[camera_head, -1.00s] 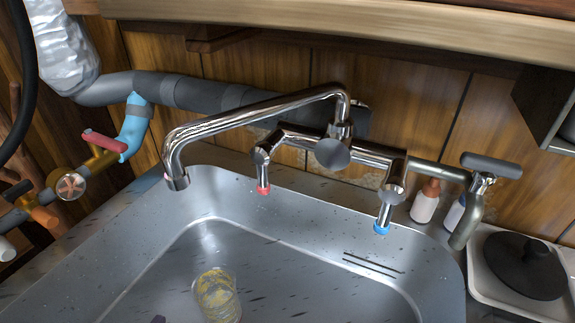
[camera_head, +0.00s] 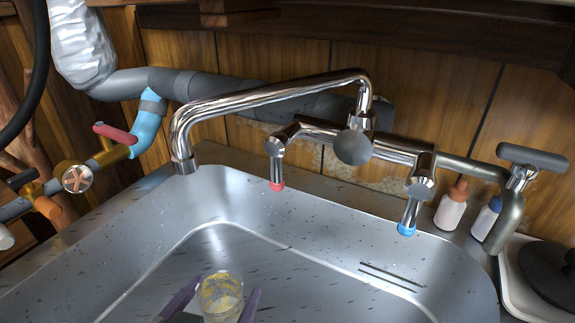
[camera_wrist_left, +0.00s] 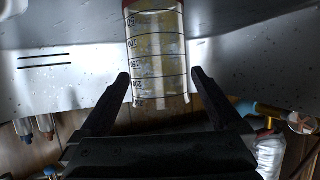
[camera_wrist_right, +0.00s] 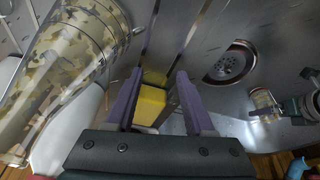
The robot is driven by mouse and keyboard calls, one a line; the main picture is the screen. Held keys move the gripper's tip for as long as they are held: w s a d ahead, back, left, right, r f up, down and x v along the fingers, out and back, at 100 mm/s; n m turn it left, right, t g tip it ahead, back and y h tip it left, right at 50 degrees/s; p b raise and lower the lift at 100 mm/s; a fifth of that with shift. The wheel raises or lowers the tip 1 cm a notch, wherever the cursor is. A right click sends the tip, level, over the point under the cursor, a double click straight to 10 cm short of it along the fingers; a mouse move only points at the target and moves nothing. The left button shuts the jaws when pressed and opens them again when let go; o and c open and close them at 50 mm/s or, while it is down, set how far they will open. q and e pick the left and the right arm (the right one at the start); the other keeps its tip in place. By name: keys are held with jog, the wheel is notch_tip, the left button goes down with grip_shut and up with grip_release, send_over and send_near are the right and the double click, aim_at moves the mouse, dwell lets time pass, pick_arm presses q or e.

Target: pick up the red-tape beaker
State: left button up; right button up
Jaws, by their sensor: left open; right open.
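The beaker (camera_head: 220,290), clear with yellowish stains, stands in the sink basin. In the left wrist view the beaker (camera_wrist_left: 158,55) shows black graduation lines and a strip of red at the top edge of the picture. My left gripper (camera_head: 217,299) is open, with one finger on either side of the beaker; I cannot tell whether they touch it. The beaker (camera_wrist_right: 264,103) also shows at the right of the right wrist view, beside my left gripper. My right gripper (camera_wrist_right: 158,100) is open, outside the head view; a yellow block (camera_wrist_right: 149,104) shows between its fingers.
The chrome faucet (camera_head: 270,95) arches over the sink (camera_head: 300,255). The drain (camera_wrist_right: 231,64) and a large camouflage-patterned vessel (camera_wrist_right: 65,70) show in the right wrist view. Two small bottles (camera_head: 451,208) and a tray (camera_head: 515,290) with a dark lid stand right of the sink.

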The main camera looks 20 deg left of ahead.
pick_arm(q)
grip_shut()
jog(key=shift+r, duration=0.1)
dwell(0.7)
jog(key=shift+r, duration=0.1)
